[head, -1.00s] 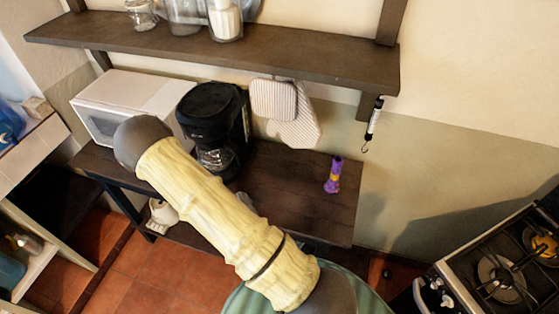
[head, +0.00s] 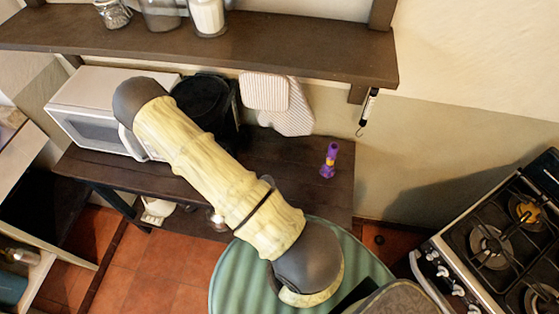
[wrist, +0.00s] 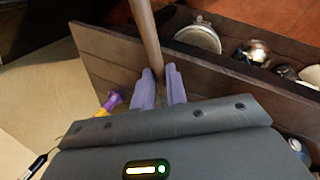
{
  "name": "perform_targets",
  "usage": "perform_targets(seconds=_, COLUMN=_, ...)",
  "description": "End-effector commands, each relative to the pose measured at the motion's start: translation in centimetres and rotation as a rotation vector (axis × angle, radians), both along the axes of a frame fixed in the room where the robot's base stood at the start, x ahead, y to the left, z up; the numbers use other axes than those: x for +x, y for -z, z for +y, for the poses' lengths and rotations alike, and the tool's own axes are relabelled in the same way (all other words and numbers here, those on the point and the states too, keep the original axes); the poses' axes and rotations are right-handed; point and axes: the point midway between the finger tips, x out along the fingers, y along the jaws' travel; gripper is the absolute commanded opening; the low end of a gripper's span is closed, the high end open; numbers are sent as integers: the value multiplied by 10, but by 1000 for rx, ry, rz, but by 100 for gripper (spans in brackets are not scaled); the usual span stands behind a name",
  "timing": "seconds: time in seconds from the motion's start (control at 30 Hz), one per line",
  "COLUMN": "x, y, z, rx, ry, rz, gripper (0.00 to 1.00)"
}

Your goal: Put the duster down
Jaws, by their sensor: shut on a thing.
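My gripper (wrist: 158,80) shows in the wrist view with its two lilac fingers shut on a brown rod, which I take to be the handle of the duster (wrist: 145,32). The rod runs up out of the top of that view, so the duster's head is not seen. The dark wooden table (head: 300,190) stands against the wall in the head view; its edge also shows in the wrist view (wrist: 105,50). In the head view my arm crosses the picture in front of the table, and the fingers and duster cannot be made out there.
A purple and yellow object (head: 329,160) stands near the table's right end. A wall shelf (head: 260,45) is above. A stove (head: 490,245) is at right.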

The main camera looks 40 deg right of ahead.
Motion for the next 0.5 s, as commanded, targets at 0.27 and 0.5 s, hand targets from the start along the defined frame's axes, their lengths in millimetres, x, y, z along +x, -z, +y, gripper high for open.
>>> perform_targets(seconds=0.27, x=12, y=6, z=-6, rx=-6, ry=-7, rz=-5, gripper=0)
perform_targets(seconds=0.5, x=18, y=6, z=-11, rx=-9, ry=-10, rz=-6, gripper=0)
